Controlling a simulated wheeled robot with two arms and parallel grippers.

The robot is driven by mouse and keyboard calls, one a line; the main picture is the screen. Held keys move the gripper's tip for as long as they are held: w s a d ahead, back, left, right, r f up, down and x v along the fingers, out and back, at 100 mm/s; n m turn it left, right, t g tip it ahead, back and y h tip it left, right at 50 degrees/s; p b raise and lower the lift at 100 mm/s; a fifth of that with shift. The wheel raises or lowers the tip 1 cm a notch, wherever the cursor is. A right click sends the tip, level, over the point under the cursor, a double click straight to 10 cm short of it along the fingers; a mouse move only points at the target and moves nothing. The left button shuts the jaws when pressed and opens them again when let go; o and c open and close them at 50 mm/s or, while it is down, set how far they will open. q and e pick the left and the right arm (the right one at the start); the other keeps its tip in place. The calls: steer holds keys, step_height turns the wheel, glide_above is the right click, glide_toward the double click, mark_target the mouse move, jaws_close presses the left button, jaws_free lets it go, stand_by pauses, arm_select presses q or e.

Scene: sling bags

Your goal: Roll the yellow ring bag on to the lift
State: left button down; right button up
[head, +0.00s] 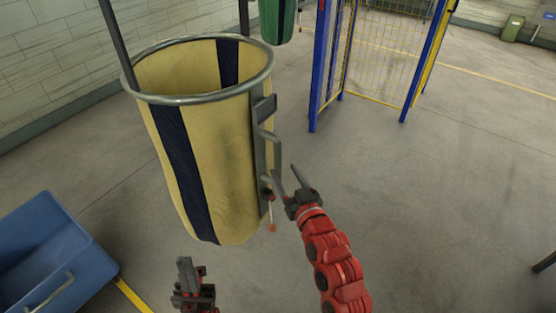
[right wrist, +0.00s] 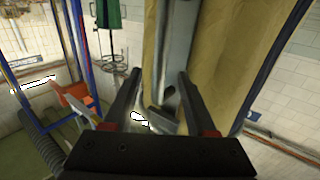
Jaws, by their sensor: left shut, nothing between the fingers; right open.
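The yellow ring bag (head: 215,150) hangs open at the top from a metal ring, with dark blue stripes down its side. A grey metal bracket with a handle (head: 266,140) runs down its right side. My right gripper (head: 291,180) is open beside the lower part of that bracket. In the right wrist view the open fingers (right wrist: 158,95) stand in front of the bag's yellow cloth (right wrist: 228,60) and the grey bracket; contact cannot be told. My left gripper (head: 184,268) is shut and empty, low in front of the bag. The lift is not clearly identifiable.
A blue bin (head: 45,250) stands at the lower left. A blue-framed cage with yellow mesh (head: 365,60) stands at the back. A green bag (head: 276,20) hangs behind the yellow one.

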mark_target(279, 162)
steer(key=p+x, duration=0.1)
steer(key=x, duration=0.3)
steer(key=shift+w+a+r, duration=0.1)
steer(key=shift+w+r, duration=0.05)
steer(key=shift+w, duration=0.05)
steer(key=shift+x, duration=0.75)
steer(key=shift+f, duration=0.2)
jaws_close()
stand_by(0.5)
